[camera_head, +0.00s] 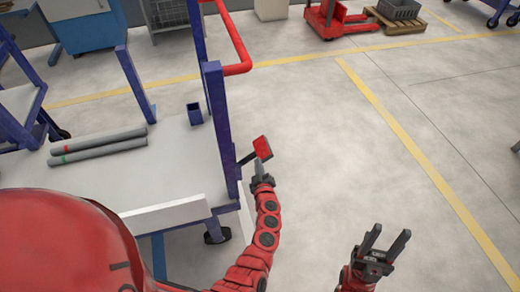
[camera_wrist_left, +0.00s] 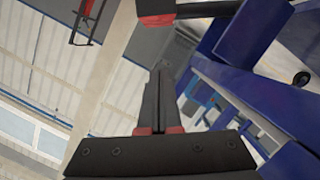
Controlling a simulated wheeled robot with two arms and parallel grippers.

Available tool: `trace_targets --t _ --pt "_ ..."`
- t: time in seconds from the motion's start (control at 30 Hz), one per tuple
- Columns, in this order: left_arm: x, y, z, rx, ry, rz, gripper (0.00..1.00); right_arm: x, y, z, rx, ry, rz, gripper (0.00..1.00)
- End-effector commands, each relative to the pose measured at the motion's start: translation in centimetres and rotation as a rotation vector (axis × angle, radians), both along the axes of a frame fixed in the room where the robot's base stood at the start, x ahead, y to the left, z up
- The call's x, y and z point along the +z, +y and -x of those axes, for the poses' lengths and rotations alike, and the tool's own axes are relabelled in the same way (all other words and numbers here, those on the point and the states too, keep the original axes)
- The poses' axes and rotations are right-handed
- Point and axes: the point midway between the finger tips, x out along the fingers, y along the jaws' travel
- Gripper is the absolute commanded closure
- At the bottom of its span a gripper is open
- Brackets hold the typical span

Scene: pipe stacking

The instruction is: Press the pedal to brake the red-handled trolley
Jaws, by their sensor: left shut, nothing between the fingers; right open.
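The red-handled trolley has blue posts, a grey deck (camera_head: 170,170) and a red handle (camera_head: 240,66) at its top. A red pedal (camera_head: 263,148) on a short dark arm sticks out to the right of a blue post (camera_head: 222,130). My left gripper (camera_head: 258,168) is shut and empty, its tips just below the pedal in the head view. In the left wrist view its closed fingers (camera_wrist_left: 160,76) point toward the pedal's dark and red end (camera_wrist_left: 156,14). I cannot tell whether they touch. My right gripper (camera_head: 386,238) is open and empty over bare floor.
Two grey pipes (camera_head: 98,144) and a small blue holder (camera_head: 194,113) are on the trolley deck. A caster (camera_head: 217,235) shows under it. A red pallet jack (camera_head: 335,20) and a pallet with a grey crate (camera_head: 398,10) stand far back. Floor to the right is clear.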

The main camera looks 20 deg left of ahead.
Motion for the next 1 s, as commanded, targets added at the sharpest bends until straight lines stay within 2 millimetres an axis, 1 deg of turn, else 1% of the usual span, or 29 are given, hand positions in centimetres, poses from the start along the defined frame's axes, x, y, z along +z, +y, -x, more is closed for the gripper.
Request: trace_targets --t 0.17,0.27,0.43,0.5,0.6,0.67,0.7,0.8,1.0 --pt "-0.2 0.3 -0.6 0.000 -0.001 -0.001 1.00 -0.3 0.0 0.0 0.000 0.000 0.000 0.50" --pt "-0.6 0.8 -1.8 -0.002 -0.001 -0.001 1.00 -0.8 0.0 0.0 0.000 0.000 0.000 0.50" --pt "-1.2 2.3 -4.9 0.000 -0.004 -0.003 1.00 -2.3 0.0 0.0 0.000 0.000 0.000 0.50" --pt "-1.8 2.9 -6.2 -0.002 -0.001 -0.003 1.00 -3.1 0.0 0.0 0.000 0.000 0.000 0.50" --pt "-2.2 3.8 -8.1 -0.002 -0.004 -0.002 1.00 -4.2 0.0 0.0 0.000 0.000 0.000 0.50" --pt "-2.5 4.3 -9.0 -0.001 0.000 -0.002 1.00 -4.7 0.0 0.0 0.000 0.000 0.000 0.50" --pt "-3.3 3.9 -9.3 -0.003 0.000 -0.002 1.00 -5.5 0.0 0.0 0.000 0.000 0.000 0.50" --pt "-4.4 3.2 -9.7 -0.002 -0.002 -0.002 1.00 -6.7 0.0 0.0 0.000 0.000 0.000 0.50" --pt "-5.4 2.5 -10.0 0.001 0.001 -0.001 1.00 -7.6 0.0 0.0 0.000 0.000 0.000 0.50"
